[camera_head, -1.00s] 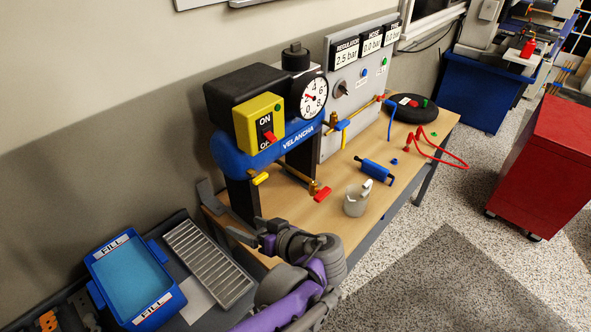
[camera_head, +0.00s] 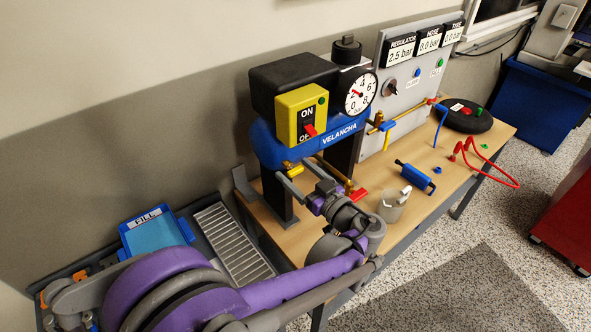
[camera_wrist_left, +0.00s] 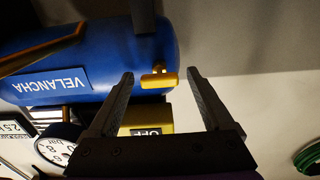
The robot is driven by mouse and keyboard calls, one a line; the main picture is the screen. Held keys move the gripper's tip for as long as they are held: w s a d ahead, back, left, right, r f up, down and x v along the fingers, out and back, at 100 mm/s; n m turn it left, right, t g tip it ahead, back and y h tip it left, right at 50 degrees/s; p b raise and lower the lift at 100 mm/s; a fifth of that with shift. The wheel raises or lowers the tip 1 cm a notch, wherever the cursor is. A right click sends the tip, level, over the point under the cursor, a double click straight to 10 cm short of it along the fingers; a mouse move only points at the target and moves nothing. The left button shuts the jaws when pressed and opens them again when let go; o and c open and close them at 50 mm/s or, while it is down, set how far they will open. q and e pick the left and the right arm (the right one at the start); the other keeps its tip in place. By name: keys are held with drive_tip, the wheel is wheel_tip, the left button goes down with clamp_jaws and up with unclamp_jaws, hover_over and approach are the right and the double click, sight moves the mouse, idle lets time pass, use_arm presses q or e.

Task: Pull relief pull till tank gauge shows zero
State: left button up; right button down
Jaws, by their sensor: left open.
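A blue tank (camera_head: 270,148) lettered VELANCHA stands on the bench; it also shows in the left wrist view (camera_wrist_left: 110,55). Its round white gauge (camera_head: 359,92) has a red needle pointing up-left, well off zero, near 2. A small brass pull (camera_head: 292,168), which looks like the relief pull, sticks out low on the tank's near end. My left gripper (camera_head: 299,165) is open at that end. In the left wrist view the brass pull (camera_wrist_left: 160,78) lies between the fingertips (camera_wrist_left: 160,74), with gaps on both sides. My right gripper is out of view.
A yellow ON/OFF switch box (camera_head: 301,116) sits above the pull. A red-handled valve (camera_head: 358,194), a grey cup (camera_head: 393,205) and a blue cylinder (camera_head: 415,176) are to the right. A blue tray (camera_head: 158,235) and a ribbed rack (camera_head: 235,247) lie left.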

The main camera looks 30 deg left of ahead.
use_arm(q)
drive_tip(key=shift+w+a, duration=0.2)
drive_tip(key=shift+a, duration=0.2)
drive_tip(key=shift+c, duration=0.3)
clamp_jaws()
